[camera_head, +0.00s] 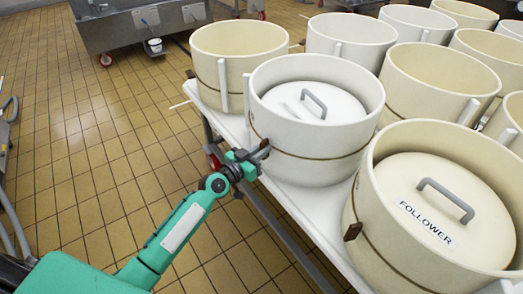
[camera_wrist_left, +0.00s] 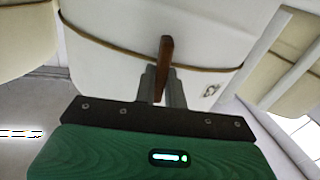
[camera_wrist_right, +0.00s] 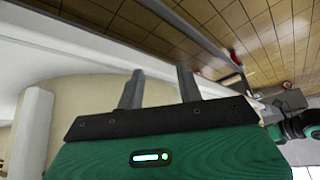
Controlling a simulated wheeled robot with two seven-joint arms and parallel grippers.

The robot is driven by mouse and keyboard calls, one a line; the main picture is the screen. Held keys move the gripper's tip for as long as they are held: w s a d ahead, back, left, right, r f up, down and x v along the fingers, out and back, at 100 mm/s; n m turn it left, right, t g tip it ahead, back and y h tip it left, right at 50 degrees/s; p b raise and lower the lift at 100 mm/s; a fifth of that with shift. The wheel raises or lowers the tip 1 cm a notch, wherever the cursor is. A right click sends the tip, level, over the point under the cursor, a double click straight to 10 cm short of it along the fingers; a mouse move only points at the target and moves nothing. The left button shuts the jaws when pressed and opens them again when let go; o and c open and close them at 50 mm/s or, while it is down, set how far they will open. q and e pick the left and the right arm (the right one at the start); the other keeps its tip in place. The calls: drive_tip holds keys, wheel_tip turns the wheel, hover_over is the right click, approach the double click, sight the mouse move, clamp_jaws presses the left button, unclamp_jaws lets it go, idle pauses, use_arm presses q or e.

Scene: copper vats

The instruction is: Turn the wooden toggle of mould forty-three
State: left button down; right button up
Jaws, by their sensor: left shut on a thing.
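A white mould (camera_head: 318,110) with a lid and grey handle stands at the table's near edge; a brown cord runs around it. Its wooden toggle (camera_wrist_left: 166,55) shows upright in the left wrist view, in front of the cord. My left gripper (camera_head: 262,153) is shut on this toggle, with one finger on each side of it (camera_wrist_left: 162,82). A small round mark (camera_wrist_left: 211,90) on the mould is too small to read, so I cannot confirm its number. My right gripper (camera_wrist_right: 158,84) has its fingers apart with nothing between them.
A cream mould with a lid marked FOLLOWER (camera_head: 425,232) stands to the right, with its own brown toggle (camera_head: 353,232). Several other moulds crowd the white table (camera_head: 318,220). The tiled floor (camera_head: 90,150) at left is clear. A steel vat (camera_head: 140,20) stands behind.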

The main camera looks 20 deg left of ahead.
use_arm(q)
drive_tip(key=n, duration=0.4)
drive_tip(key=shift+a, duration=0.15)
drive_tip(key=n, duration=0.4)
drive_tip(key=shift+w+a+f+n, duration=0.1)
drive_tip(key=shift+n, duration=0.2)
drive_tip(key=n, duration=0.6)
drive_tip(key=shift+f+n, duration=0.2)
drive_tip(key=shift+n, duration=0.2)
drive_tip(key=shift+a+f+n+p, duration=0.1)
drive_tip(key=shift+n+p, duration=0.25)
drive_tip(key=shift+n, duration=0.35)
use_arm(e)
drive_tip(key=shift+s+d+r+g, duration=0.2)
drive_tip(key=shift+s+d+g, duration=0.3)
drive_tip(key=shift+s+d, duration=0.1)
drive_tip(key=shift+d, duration=0.1)
use_arm(q)
drive_tip(key=c, duration=1.5)
unclamp_jaws()
drive_tip(key=shift+o, duration=0.2)
